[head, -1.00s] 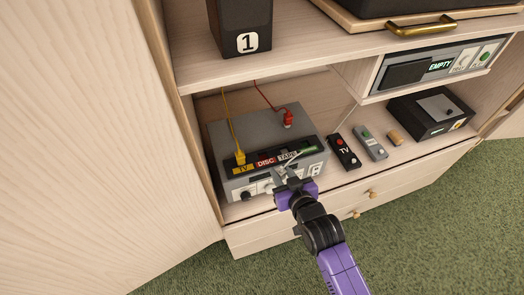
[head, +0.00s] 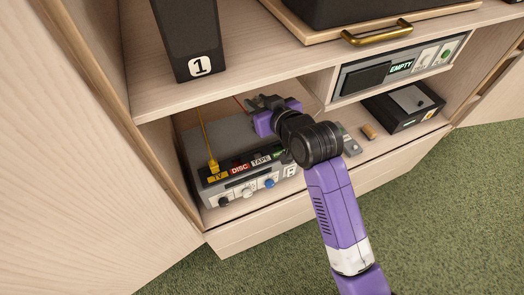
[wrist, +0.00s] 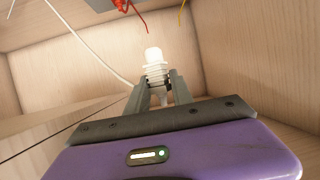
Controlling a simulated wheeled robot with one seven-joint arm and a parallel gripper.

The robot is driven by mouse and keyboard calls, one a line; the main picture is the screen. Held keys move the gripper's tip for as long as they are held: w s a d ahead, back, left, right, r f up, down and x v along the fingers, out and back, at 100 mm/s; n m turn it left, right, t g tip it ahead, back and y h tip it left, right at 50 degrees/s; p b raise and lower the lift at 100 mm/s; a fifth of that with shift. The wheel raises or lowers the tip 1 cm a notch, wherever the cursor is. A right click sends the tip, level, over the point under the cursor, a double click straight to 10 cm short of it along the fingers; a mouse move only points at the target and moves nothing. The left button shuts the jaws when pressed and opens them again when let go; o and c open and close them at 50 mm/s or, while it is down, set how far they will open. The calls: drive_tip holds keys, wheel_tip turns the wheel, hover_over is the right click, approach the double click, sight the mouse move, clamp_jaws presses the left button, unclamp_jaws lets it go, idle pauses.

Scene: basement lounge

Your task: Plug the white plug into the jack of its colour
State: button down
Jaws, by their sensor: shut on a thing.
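My gripper (head: 268,104) is shut on the white plug (wrist: 154,67), which points away from the jaws in the wrist view. A white cord (wrist: 85,45) runs across the upper left of that view. In the head view my gripper is above the back of the grey jack box (head: 218,143), apart from its top. The held plug cannot be made out there. A yellow plug (head: 213,166) stands in the box near the TV label. A red plug (wrist: 121,4) shows at the top edge of the wrist view. The white jack is not visible; my gripper and arm hide part of the box.
The upper shelf (head: 190,92) is close above my gripper, with a black speaker (head: 187,40) marked 1 on it. A cabinet side wall (head: 95,90) stands left. A deck marked EMPTY (head: 395,70), a black box (head: 405,107) and a small tan cylinder (head: 368,131) are right.

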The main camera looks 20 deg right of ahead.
wheel_tip(320, 180, down, 20)
drive_tip(key=shift+a+f+b, duration=0.1)
drive_tip(key=shift+a+b, duration=0.05)
drive_tip(key=shift+b, duration=0.4)
drive_tip(key=shift+f, duration=0.15)
drive_tip(key=c, duration=1.1)
unclamp_jaws()
drive_tip(key=shift+r, duration=0.2)
drive_tip(key=v, duration=1.2)
drive_tip(key=shift+s, duration=0.1)
